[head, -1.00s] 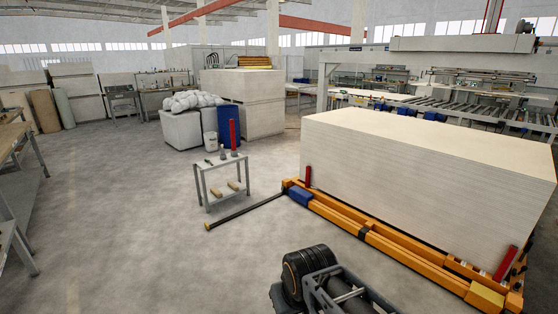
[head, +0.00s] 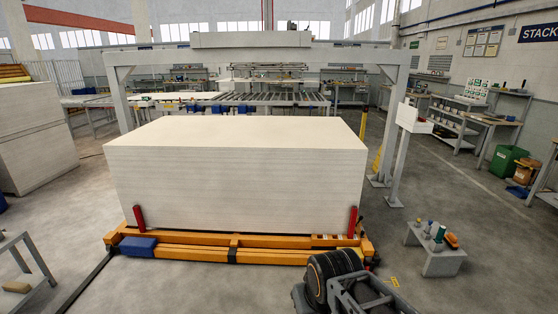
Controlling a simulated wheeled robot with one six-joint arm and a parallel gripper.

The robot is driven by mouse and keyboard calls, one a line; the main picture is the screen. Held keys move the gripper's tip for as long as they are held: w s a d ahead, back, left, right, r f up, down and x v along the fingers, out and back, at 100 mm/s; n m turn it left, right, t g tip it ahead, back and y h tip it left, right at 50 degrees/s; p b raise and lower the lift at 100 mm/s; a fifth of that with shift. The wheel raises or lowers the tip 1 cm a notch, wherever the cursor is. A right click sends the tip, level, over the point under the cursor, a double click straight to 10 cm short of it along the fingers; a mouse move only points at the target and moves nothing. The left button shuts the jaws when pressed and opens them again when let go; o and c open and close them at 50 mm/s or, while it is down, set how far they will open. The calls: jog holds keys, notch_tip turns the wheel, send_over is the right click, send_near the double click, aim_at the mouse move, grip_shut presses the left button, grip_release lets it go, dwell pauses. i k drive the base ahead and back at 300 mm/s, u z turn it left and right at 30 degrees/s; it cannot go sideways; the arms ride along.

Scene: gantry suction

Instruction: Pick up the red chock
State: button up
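Two red upright pieces stand at the front of the large pale board stack (head: 235,185), on the orange frame under it. The left red piece (head: 139,217) is near the stack's left front corner. The right red piece (head: 352,222) is near the right front corner. I cannot tell which of them, if either, is the red chock. Part of my arm (head: 335,275) shows at the bottom, in front of the frame's right end. My gripper's fingers do not show, and nothing held is visible.
The orange frame (head: 190,252) spans the stack's front, with a blue box (head: 137,247) at its left. A small grey stand (head: 440,262) with bottles is at right. A grey table (head: 30,250) is at left. A gantry (head: 388,130) stands behind. Floor is open between frame and stand.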

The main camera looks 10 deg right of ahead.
aim_at(368, 267)
jog(key=z, duration=0.8)
jog(key=i, duration=1.5)
jog(key=z, duration=0.5)
jog(key=i, duration=1.1)
jog(key=z, duration=0.1)
